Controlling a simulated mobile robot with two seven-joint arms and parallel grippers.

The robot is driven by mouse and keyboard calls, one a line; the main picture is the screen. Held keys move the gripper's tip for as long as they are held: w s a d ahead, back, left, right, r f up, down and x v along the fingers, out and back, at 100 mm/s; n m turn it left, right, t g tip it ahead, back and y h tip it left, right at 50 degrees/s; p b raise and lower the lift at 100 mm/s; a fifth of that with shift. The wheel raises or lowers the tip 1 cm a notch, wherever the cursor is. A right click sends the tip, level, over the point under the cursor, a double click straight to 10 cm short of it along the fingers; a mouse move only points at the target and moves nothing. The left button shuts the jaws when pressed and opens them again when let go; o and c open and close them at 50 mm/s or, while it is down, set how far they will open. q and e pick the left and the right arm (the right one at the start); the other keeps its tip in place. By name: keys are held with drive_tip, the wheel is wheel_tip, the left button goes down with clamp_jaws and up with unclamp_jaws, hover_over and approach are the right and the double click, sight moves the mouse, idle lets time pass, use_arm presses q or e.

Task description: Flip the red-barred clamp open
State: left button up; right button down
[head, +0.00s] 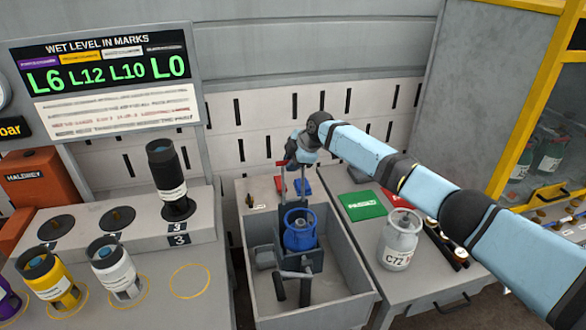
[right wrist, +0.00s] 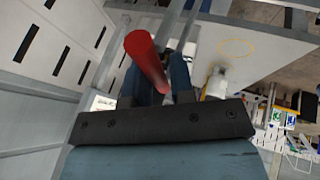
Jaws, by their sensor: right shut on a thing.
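The clamp's red bar (head: 281,163) shows at the top of upright grey arms above the grey tub (head: 349,266). My right gripper (head: 292,162) reaches in from the right and is at the bar. In the right wrist view the red bar (right wrist: 146,60) lies between the fingers, and my right gripper (right wrist: 158,82) is shut on it. A blue cylinder (head: 299,239) stands upright in the clamp's frame inside the tub. The gripper hides part of the bar. My left gripper is not in view.
A grey cylinder marked C72 (head: 399,242) stands on the bench to the right, near a green card (head: 361,206). A black cylinder (head: 165,170) stands on the left stand. Yellow (head: 56,281) and white (head: 116,270) cylinders stand in front of it.

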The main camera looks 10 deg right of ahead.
drive_tip(key=shift+w+f, duration=0.2)
drive_tip(key=shift+f, duration=0.05)
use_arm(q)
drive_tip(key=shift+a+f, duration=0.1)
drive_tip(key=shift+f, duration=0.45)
use_arm(e)
drive_tip(key=shift+r, duration=0.15)
drive_tip(key=shift+w+r, duration=0.1)
drive_tip(key=c, duration=1.2)
unclamp_jaws()
drive_tip(key=shift+o, duration=0.5)
drive_tip(key=shift+w+f, duration=0.3)
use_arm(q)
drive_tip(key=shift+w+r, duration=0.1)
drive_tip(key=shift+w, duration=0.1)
use_arm(e)
drive_tip(key=shift+s+r, duration=0.1)
drive_tip(key=shift+r, duration=0.1)
